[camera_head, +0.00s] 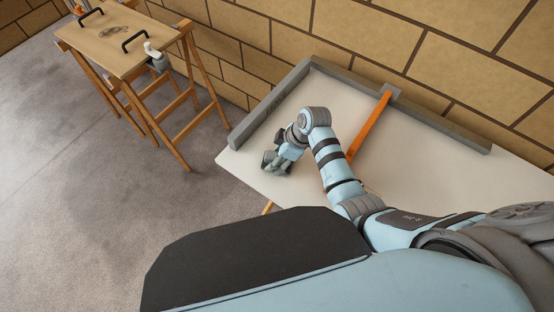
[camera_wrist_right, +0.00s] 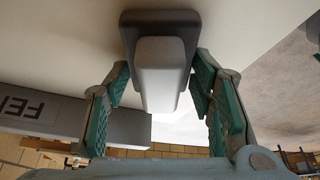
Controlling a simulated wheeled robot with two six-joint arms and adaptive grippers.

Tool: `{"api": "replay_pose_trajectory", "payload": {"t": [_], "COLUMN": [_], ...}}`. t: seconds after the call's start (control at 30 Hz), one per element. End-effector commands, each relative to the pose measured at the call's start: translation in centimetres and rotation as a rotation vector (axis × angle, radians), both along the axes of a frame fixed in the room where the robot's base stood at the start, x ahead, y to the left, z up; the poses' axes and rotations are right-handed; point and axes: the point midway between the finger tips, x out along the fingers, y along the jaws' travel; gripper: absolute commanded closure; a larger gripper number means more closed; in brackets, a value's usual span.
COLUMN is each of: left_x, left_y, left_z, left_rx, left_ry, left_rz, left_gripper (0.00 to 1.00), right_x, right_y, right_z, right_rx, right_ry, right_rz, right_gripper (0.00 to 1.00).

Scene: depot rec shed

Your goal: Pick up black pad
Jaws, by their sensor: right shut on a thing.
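The black pad (camera_wrist_right: 190,28) shows at the top of the right wrist view, a dark flat base with a pale grey block-shaped grip (camera_wrist_right: 163,62) on it. My right gripper (camera_wrist_right: 161,76) has one green-lined finger on each side of the pale grip and is shut on the pad. In the head view my right gripper (camera_head: 277,160) is at the left part of the white table (camera_head: 440,150), near its edge. The pad is mostly hidden by the gripper there. I cannot tell whether the pad touches the table. My left gripper is not in view.
A grey rail (camera_head: 420,112) edges the table's back and left sides; its lettered face shows in the wrist view (camera_wrist_right: 60,118). An orange bar (camera_head: 368,125) crosses the table right of my gripper. A wooden stand (camera_head: 115,45) with black handles is at the far left.

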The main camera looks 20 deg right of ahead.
Motion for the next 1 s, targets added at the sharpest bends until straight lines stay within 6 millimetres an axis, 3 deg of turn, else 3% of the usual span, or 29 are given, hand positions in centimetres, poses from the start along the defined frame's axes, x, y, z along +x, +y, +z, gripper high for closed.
{"api": "replay_pose_trajectory", "payload": {"t": [0.27, 0.47, 0.57, 0.8, 1.0], "left_x": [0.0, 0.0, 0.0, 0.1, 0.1], "left_y": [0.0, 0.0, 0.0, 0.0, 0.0], "left_z": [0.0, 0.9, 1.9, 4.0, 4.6], "left_rx": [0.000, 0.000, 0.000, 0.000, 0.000], "left_ry": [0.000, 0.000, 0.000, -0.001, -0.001], "left_rz": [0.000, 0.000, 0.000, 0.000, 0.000], "left_gripper": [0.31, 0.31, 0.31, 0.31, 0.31], "right_x": [0.0, 0.1, 0.1, 0.2, 0.1], "right_y": [0.0, 0.0, 0.0, 0.0, 0.0], "right_z": [0.0, 2.3, 5.3, 14.6, 19.2], "right_rx": [-0.001, 0.000, -0.001, 0.000, 0.000], "right_ry": [0.000, -0.002, -0.006, -0.006, -0.004], "right_rz": [0.000, -0.001, 0.000, 0.000, 0.000], "right_gripper": [0.80, 0.80, 0.80, 0.80, 0.80]}}
